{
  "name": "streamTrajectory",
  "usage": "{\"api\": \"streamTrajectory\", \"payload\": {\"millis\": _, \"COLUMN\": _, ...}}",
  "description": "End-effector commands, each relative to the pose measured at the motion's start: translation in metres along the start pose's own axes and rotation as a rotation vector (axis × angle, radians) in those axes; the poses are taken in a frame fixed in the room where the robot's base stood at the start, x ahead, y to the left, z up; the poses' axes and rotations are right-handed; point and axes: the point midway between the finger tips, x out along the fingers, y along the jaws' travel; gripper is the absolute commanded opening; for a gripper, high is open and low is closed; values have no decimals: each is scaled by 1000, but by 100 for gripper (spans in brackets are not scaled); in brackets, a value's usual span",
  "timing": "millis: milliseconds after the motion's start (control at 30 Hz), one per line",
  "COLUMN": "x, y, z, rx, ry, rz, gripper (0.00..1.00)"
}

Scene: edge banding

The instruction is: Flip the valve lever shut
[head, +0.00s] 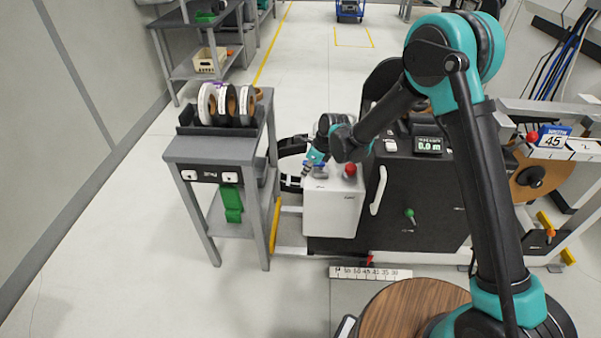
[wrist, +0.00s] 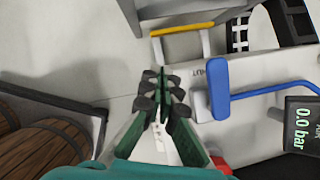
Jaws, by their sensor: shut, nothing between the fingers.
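The blue valve lever (wrist: 219,88) shows in the wrist view, at the right of my fingertips. It has a flat upright-looking paddle and a thin blue bar running right, beside a white surface with partly readable lettering. In the head view a small blue part (head: 319,174) shows on top of the white box (head: 335,205), close to my gripper. My gripper (wrist: 163,88) is shut and empty, with a small visible gap to the lever. In the head view my gripper (head: 307,168) is small and partly hidden by my arm.
A display (wrist: 302,125) reads 0.0 bar at the right of the wrist view. A red knob (head: 350,169) sits on the white box, right of my gripper. A black cabinet (head: 425,205) stands beside it. A grey cart (head: 215,149) with several rolls stands left.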

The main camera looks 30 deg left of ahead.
Motion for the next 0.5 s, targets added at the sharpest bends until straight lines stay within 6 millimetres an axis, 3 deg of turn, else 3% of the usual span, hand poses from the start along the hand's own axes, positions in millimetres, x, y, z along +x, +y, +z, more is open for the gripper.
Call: {"api": "streamTrajectory", "payload": {"millis": 500, "x": -65, "y": 25, "z": 15, "rx": -1, "ry": 0, "rz": -1, "gripper": 0}}
